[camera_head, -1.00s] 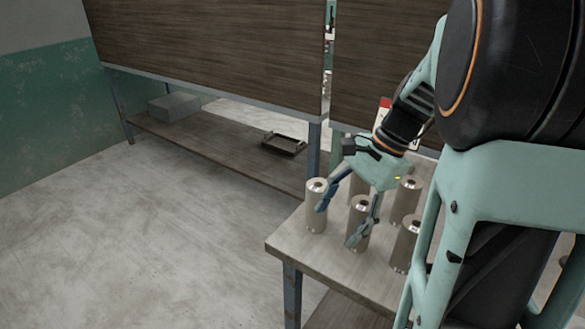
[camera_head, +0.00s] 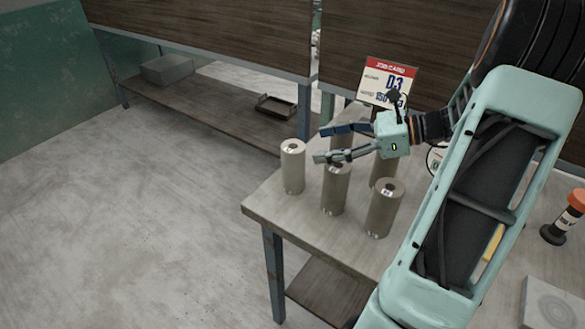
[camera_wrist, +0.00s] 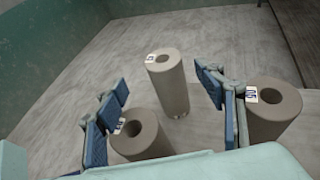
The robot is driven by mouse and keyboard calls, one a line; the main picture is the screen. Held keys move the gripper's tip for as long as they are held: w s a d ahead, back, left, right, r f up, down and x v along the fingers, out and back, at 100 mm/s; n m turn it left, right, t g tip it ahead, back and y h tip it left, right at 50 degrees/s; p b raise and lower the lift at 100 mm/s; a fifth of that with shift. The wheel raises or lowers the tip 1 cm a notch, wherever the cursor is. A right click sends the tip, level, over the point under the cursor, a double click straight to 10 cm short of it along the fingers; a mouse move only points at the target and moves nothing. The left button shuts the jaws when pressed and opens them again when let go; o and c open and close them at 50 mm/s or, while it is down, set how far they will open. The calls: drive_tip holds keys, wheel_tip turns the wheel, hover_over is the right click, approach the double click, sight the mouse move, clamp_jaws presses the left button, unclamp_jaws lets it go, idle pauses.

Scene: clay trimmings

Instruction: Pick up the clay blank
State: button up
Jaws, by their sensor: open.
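Several upright beige-grey cylinders with a hole in the top and small tags, which look like the clay blanks, stand on the table. In the head view one is the leftmost cylinder (camera_head: 293,172), one the front middle cylinder (camera_head: 335,192), one the front right cylinder (camera_head: 383,210); others are partly hidden behind my gripper. My gripper (camera_head: 321,144) is open and empty, fingers pointing left, near the cylinder tops. In the wrist view the far cylinder (camera_wrist: 167,88) shows between and beyond my fingers (camera_wrist: 163,82). A near-left cylinder (camera_wrist: 143,138) and a right cylinder (camera_wrist: 273,112) flank it.
A job card (camera_head: 388,82) reading D3 stands behind the cylinders. The table (camera_head: 268,207) ends just left of them. A shelf with a dark tray (camera_head: 276,106) is behind.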

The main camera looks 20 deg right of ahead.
sight(298, 146)
drive_tip(key=x, duration=0.8)
drive_tip(key=shift+w+f+b, duration=0.1)
drive_tip(key=shift+w+b, duration=0.25)
drive_tip(key=shift+b, duration=0.05)
clamp_jaws()
